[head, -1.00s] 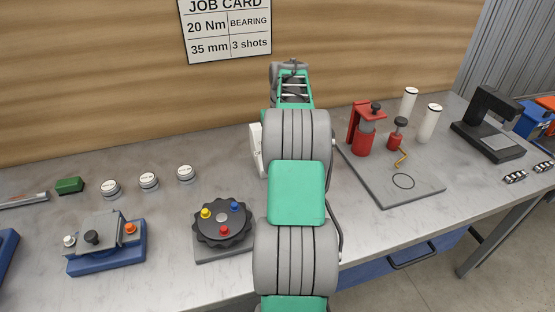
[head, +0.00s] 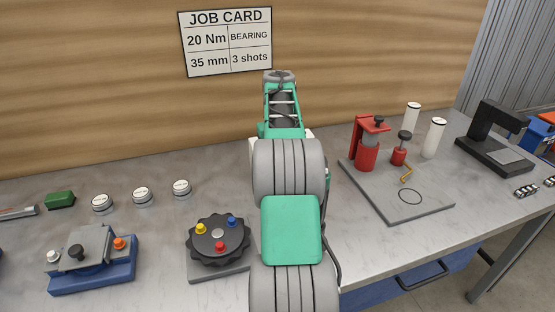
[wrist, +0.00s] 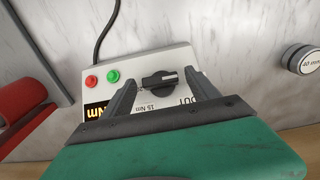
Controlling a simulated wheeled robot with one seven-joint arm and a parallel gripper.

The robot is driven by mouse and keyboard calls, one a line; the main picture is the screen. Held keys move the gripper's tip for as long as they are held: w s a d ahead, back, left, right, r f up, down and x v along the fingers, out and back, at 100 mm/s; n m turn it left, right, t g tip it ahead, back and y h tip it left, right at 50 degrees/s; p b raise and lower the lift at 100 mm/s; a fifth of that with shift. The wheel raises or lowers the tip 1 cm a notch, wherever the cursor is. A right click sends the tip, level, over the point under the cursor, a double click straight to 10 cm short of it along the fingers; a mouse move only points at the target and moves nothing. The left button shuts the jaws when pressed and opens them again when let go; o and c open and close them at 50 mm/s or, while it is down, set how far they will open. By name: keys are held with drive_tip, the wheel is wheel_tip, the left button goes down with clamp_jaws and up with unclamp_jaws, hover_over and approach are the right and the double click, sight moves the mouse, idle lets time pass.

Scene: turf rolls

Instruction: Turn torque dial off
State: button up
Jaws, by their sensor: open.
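The torque dial (wrist: 160,82) is a black pointer knob on a white control box (wrist: 180,58), seen in the wrist view. Its pointer end is to the right. The lettering "15 Nm" and "OUT" shows upside down near it. My gripper (wrist: 160,84) is open, with one dark finger to the left of the dial and one to the right. I cannot tell whether either finger touches it. In the head view my arm hides the gripper and dial.
Green (wrist: 112,76) and red (wrist: 91,83) buttons and a partly hidden display (wrist: 98,110) are on the box. In the head view, a black rotary tray (head: 217,262) stands left of my arm and a red press (head: 366,150) on a grey plate stands right.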

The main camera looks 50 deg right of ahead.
wheel_tip(320, 180, up, 8)
drive_tip(key=shift+s+a+f+p, duration=0.1)
drive_tip(key=shift+a+p, duration=0.05)
drive_tip(key=shift+p, duration=0.45)
